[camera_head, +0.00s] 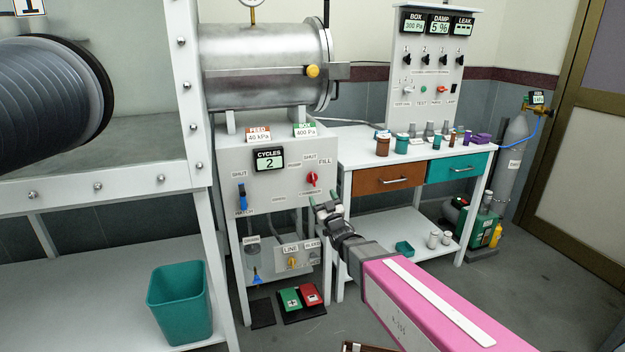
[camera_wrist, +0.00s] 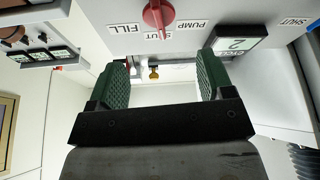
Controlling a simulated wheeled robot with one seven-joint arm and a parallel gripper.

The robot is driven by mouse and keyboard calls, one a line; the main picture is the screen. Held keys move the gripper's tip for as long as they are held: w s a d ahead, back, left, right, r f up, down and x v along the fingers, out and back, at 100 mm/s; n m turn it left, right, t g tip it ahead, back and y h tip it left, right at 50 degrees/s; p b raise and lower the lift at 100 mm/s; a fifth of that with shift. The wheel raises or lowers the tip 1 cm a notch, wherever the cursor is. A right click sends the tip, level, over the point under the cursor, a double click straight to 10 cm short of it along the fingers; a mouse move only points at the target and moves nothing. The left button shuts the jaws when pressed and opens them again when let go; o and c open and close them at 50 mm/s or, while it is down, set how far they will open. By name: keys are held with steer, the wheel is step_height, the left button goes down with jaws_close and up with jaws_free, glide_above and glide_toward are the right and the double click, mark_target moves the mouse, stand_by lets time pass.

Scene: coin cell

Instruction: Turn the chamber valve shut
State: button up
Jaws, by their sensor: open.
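The chamber valve is a red knob (camera_head: 312,179) on the white cabinet's front panel, with PUMP, SHUT and FILL marks above it. In the wrist view the red knob (camera_wrist: 155,14) shows upside down at the top edge, partly cut off. Its visible end lies over the SHUT lettering; its exact setting is hard to tell. My gripper (camera_head: 324,207) is just below and right of the knob in the head view. In the wrist view my gripper (camera_wrist: 162,82) has its green-padded fingers wide apart with nothing between them, clear of the knob.
The CYCLES display (camera_head: 269,159) reads 2, beside the knob. A blue lever (camera_head: 242,197) is on the panel's left. The steel chamber (camera_head: 262,65) lies above. A white bench (camera_head: 375,158) with jars stands right. Green and red pedals (camera_head: 290,300) are on the floor.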

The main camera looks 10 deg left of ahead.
mark_target(314, 180)
steer(key=x, duration=1)
steer(key=shift+w+a+r, duration=0.15)
steer(key=shift+w+a, duration=0.05)
steer(key=shift+w, duration=0.1)
steer(key=c, duration=0.9)
